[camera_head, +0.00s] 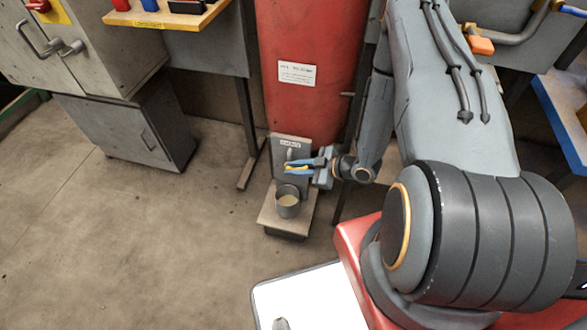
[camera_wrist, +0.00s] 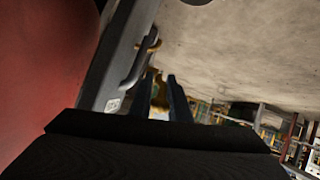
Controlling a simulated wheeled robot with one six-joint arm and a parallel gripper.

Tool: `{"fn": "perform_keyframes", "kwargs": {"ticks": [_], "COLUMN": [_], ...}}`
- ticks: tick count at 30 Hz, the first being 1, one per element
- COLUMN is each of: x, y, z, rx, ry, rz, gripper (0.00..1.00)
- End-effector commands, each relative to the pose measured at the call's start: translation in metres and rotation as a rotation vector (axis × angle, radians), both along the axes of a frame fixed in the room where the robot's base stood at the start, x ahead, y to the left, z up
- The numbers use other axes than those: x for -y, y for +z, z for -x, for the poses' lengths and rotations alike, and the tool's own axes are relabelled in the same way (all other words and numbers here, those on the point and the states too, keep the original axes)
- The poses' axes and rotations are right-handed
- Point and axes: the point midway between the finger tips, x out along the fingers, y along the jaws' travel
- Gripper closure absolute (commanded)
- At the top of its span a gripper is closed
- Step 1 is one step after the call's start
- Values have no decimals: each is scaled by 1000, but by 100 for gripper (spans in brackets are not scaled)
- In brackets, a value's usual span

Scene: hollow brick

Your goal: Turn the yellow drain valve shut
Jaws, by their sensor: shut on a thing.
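The yellow drain valve (camera_head: 295,168) is on a grey plate (camera_head: 290,147) at the foot of a red tank (camera_head: 312,100). My gripper (camera_head: 298,167) reaches in from the right, its blue fingers shut on the yellow handle. In the wrist view the fingertips (camera_wrist: 161,90) show with a bit of the yellow valve (camera_wrist: 159,85) between them. A grey curved pipe (camera_wrist: 138,65) with a brass-coloured ring is beside the fingers. The fingers hide most of the handle, so its exact angle cannot be told.
A metal cup (camera_head: 288,206) holding pale liquid stands on a low ledge (camera_head: 290,228) below the valve. A grey cabinet (camera_head: 130,130) and a thin table leg (camera_head: 247,172) stand to the left. The floor (camera_head: 130,250) at front left is clear.

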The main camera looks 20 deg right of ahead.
Motion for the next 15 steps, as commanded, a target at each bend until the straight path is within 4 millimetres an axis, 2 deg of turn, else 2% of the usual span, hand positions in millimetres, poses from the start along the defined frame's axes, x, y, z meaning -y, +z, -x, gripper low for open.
{"fn": "perform_keyframes", "kwargs": {"ticks": [11,12,14,15], "x": [1,1,1,1], "y": [2,2,2,2], "z": [0,0,0,0], "rx": [5,5,5,4], "ry": [-2,-2,-2,-1], "rz": [-7,-7,-6,-6], "gripper": [100,82,72,72]}}
